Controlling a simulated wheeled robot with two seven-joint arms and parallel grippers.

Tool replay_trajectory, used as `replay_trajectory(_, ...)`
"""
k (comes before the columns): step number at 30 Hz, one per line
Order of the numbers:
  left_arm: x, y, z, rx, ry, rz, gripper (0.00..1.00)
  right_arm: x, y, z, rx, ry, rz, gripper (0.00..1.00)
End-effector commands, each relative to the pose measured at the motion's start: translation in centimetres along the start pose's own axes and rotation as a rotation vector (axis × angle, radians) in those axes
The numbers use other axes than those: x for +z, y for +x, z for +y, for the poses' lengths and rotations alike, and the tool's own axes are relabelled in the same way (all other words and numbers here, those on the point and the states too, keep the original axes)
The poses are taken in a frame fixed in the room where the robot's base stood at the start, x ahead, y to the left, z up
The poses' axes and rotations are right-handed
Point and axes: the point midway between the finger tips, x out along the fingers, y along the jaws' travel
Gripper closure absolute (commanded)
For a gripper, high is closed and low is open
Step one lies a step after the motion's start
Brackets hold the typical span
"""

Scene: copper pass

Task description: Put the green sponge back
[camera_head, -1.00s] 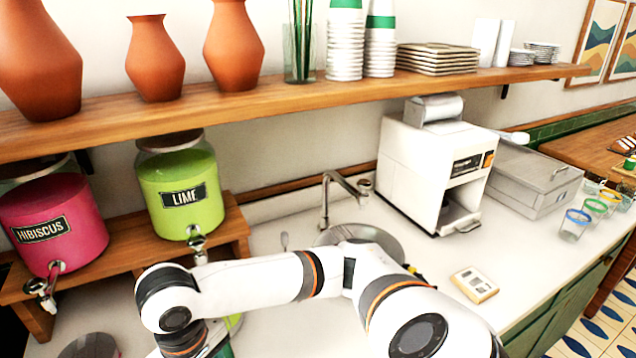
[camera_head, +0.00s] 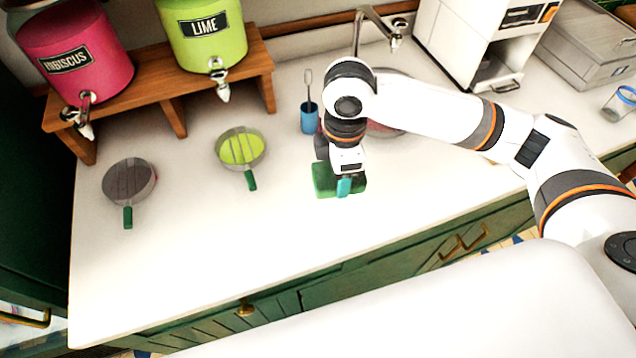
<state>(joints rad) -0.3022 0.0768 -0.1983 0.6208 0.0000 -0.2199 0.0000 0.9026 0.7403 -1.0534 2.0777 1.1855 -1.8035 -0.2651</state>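The green sponge (camera_head: 324,181) is at the front part of the white counter, below and to the left of the sink. My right gripper (camera_head: 343,184) points down at it, with a teal fingertip against the sponge's near side. The other finger is hidden; the gripper appears shut on the sponge. Whether the sponge touches the counter or hangs just above it is hard to tell. The sink (camera_head: 408,75) is partly hidden behind my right arm. Something reddish (camera_head: 383,130) shows partly behind the arm at the sink's near side. My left gripper is not in view.
A blue cup (camera_head: 309,122) with a utensil stands just behind and left of the gripper. A lime strainer (camera_head: 240,149) and a grey strainer (camera_head: 129,182) lie to the left. Dispensers stand on a wooden riser (camera_head: 262,74). The counter's front left is clear.

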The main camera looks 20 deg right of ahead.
Motion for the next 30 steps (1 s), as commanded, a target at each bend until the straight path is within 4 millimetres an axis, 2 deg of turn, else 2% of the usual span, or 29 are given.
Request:
replay_trajectory(6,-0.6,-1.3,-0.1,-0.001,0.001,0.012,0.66,1.1,-0.4,-1.2,0.001,-0.562,0.002,0.6)
replay_trajectory(18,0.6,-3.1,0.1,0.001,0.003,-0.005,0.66,2.8,-0.6,-3.3,0.002,-1.592,0.017,0.6)
replay_trajectory(24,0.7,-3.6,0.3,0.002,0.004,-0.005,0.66,3.3,-0.6,-4.2,0.006,-1.965,0.029,0.6)
replay_trajectory(30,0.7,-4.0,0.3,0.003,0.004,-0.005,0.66,3.5,-0.1,-4.5,0.011,-2.126,0.031,0.6)
